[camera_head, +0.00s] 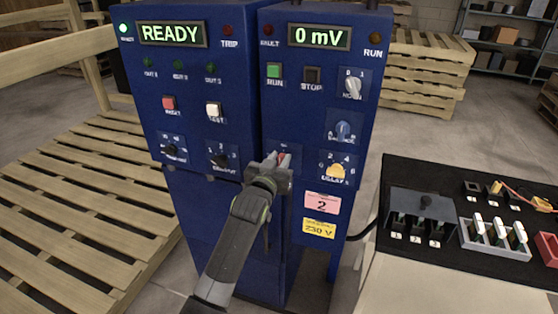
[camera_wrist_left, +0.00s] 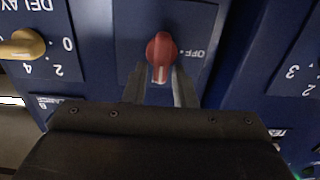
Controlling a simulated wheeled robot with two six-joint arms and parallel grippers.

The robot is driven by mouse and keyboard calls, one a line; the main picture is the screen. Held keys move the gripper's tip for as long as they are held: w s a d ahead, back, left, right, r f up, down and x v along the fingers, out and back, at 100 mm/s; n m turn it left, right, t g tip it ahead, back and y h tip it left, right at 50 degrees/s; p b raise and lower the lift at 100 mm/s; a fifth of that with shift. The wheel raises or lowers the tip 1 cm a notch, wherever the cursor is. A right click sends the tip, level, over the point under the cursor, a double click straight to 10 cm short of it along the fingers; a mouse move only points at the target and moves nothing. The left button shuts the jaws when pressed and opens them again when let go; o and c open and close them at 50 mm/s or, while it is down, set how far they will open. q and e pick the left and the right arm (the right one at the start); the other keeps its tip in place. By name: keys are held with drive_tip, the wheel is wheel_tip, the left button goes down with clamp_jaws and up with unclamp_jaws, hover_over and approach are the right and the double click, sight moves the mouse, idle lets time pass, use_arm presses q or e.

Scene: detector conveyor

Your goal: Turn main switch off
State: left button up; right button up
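The red main switch knob (camera_head: 282,157) sits low on the right-hand blue cabinet, mostly hidden behind my left gripper (camera_head: 272,163) in the head view. In the left wrist view the red knob (camera_wrist_left: 161,50) is clear. Its pale-tipped end points down in that picture, and an OFF label is to its right. My left gripper (camera_wrist_left: 160,86) also shows there, its two fingers apart on either side of the knob's lower end. A gap seems to show between knob and fingers; I cannot tell whether they touch. My right gripper is not in view.
The yellow delay knob (camera_head: 335,171) and other knobs are close by on the panel. The displays read READY (camera_head: 172,33) and 0 mV (camera_head: 319,37). A black-topped bench (camera_head: 405,175) stands at right, wooden pallets (camera_head: 75,215) at left.

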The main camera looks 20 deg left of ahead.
use_arm(q)
drive_tip(key=shift+c, duration=1.4)
drive_tip(key=n, duration=0.1)
drive_tip(key=n+p, duration=0.1)
drive_tip(key=n, duration=0.1)
drive_tip(key=shift+a, duration=0.25)
drive_tip(key=n, duration=0.5)
drive_tip(key=a+f+n, duration=0.1)
drive_tip(key=n, duration=0.4)
drive_tip(key=f+n+p, duration=0.1)
drive_tip(key=n, duration=0.4)
drive_tip(key=shift+a, duration=0.2)
drive_tip(key=shift+f, duration=0.1)
